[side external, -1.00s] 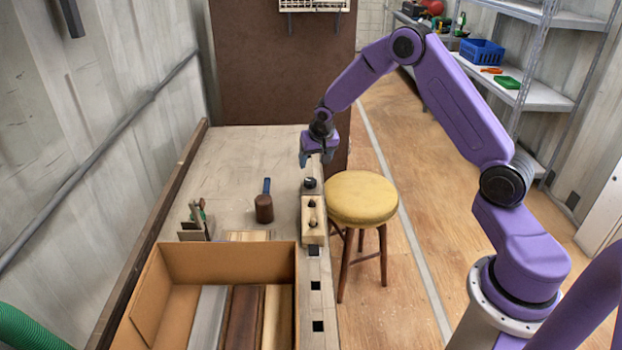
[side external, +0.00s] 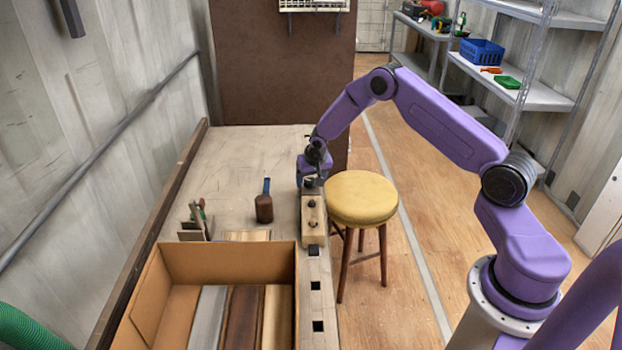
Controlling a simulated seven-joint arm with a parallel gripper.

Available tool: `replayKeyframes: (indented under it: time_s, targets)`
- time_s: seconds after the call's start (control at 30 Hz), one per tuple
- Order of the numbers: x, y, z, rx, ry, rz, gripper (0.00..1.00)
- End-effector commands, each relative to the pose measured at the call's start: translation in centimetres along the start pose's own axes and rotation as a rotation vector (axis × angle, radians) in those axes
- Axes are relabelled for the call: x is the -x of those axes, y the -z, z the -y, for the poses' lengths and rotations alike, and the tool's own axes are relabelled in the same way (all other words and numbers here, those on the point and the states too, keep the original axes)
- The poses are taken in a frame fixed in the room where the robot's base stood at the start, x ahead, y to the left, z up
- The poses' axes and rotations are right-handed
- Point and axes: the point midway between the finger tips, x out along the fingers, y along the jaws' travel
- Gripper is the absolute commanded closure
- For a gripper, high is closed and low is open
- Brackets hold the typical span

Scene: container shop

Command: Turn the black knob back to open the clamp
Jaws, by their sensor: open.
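The clamp is a pale wooden block (side external: 313,230) at the right edge of the workbench, with dark round knobs on its top. One black knob (side external: 312,205) shows on the block's upper face. The far black knob (side external: 311,183) is partly hidden by my gripper. My gripper (side external: 311,177) points down at the far end of the clamp, with its fingertips around or just beside that knob; I cannot tell which. It is open.
An open cardboard box (side external: 225,250) with boards stands at the bench front. A yellow-topped stool (side external: 361,199) is close on the right. The bench's back area (side external: 235,150) is clear.

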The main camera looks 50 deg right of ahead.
Motion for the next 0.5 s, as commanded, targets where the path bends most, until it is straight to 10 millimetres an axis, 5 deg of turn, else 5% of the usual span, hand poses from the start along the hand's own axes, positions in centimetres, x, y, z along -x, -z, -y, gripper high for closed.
replayKeyframes:
  time_s: [0.1, 0.3, 0.5]
  targets:
    - [0.02, 0.01, 0.01, 0.0, 0.0, 0.0, 0.31]
    - [0.03, 0.0, 0.01, 0.0, 0.0, 0.0, 0.88]
    - [0.05, 0.0, 0.0, 0.004, 0.002, 0.0, 0.87]
